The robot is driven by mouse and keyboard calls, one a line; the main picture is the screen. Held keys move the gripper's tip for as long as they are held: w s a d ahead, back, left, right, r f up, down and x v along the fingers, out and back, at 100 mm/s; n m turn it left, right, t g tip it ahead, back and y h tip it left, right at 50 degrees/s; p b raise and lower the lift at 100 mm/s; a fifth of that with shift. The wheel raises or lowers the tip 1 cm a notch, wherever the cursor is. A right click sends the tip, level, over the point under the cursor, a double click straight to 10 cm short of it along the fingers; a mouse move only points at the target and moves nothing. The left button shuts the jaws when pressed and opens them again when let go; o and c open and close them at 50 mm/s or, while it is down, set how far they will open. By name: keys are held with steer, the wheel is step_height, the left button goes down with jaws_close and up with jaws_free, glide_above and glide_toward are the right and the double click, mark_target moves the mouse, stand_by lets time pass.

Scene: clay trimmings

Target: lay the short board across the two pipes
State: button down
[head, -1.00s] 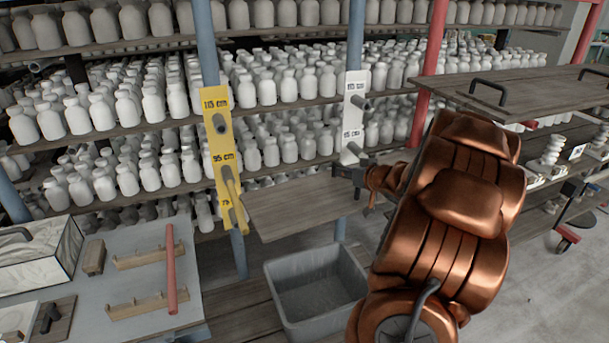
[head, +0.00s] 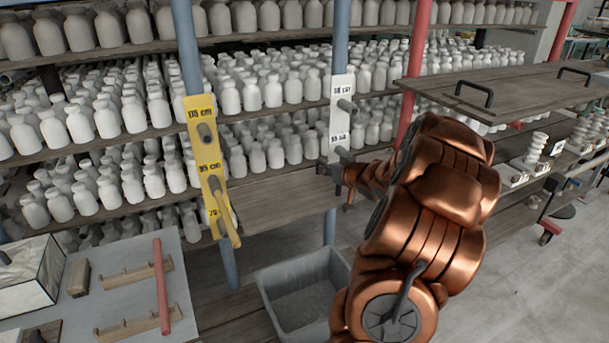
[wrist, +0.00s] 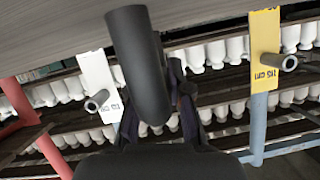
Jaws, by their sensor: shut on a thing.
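The short board (head: 285,207) is a grey-brown plank, roughly level between the yellow plate (head: 207,160) and the white plate (head: 341,125). My gripper (head: 335,168) is at the board's right part, just below the white plate, and hides the lower white-side pipe. In the wrist view a dark round bar (wrist: 138,65), probably a handle, sits between my fingers, with the board (wrist: 60,25) along the top.
A grey bin (head: 305,285) stands below the board. Shelves of white bottles (head: 265,95) stand behind. A longer handled board (head: 530,85) lies at the right. A table (head: 85,310) is at lower left.

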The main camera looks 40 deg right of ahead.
mark_target(303, 175)
steer(key=w, duration=0.2)
steer(key=w+a, duration=0.1)
steer(key=w, duration=0.2)
steer(key=w+a, duration=0.1)
steer(key=w, duration=0.1)
steer(key=shift+w+a+f, duration=0.15)
steer(key=shift+w+f, duration=0.1)
steer(key=shift+w, duration=0.05)
steer(key=shift+w+f+p, duration=0.1)
steer(key=shift+f+p, duration=0.35)
steer(key=shift+f, duration=1.35)
steer(key=shift+f, duration=0.3)
steer(key=c, duration=1.1)
jaws_free()
steer(key=shift+r, duration=0.35)
steer(key=shift+b+v, duration=1.1)
steer(key=shift+v, duration=4.95)
